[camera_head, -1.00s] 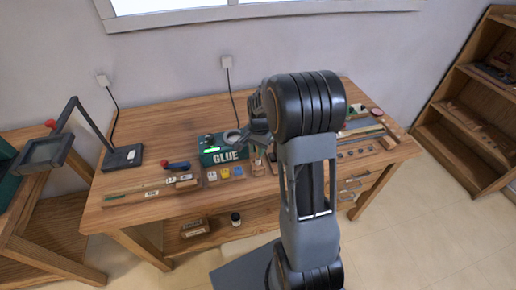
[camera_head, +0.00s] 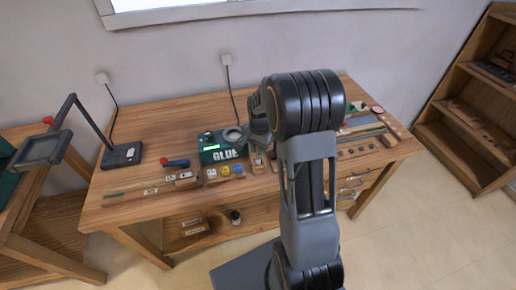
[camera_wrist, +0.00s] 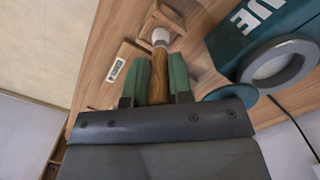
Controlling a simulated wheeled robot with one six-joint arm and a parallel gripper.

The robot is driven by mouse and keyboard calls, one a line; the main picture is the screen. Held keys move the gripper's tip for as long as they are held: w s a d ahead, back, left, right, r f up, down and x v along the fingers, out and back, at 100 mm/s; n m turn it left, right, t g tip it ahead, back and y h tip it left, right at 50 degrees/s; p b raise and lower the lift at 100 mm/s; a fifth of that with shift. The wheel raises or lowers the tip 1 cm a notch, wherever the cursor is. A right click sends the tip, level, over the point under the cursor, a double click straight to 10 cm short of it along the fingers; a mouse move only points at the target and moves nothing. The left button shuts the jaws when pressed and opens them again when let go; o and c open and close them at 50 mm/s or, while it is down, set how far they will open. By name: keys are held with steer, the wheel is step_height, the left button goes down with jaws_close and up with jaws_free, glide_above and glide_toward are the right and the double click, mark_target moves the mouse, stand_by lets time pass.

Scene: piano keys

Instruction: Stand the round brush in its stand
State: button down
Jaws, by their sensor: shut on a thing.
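My gripper (camera_wrist: 160,70) has green fingers shut on the wooden handle of the round brush (camera_wrist: 159,80). The brush's pale, rounded end (camera_wrist: 160,37) points away from the wrist, toward a small wooden piece (camera_wrist: 168,14) that looks like the stand. I cannot tell whether they touch. In the head view my gripper (camera_head: 262,138) is over the front part of the bench, beside the glue box, and the brush is mostly hidden. A small wooden block (camera_head: 258,166), likely the stand, is below it.
Small coloured jars (camera_head: 225,171) sit left of the stand. A labelled wooden strip (camera_head: 150,191) lies further left. A lamp (camera_head: 121,156) stands on the bench's left.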

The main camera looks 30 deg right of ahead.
steer(key=shift+f+b, duration=1.25)
steer(key=shift+f, duration=0.55)
stand_by(1.4)
stand_by(0.4)
steer(key=c, duration=0.5)
jaws_free()
steer(key=shift+r, duration=0.15)
steer(key=shift+r+p, duration=2.7)
steer(key=shift+r, duration=0.7)
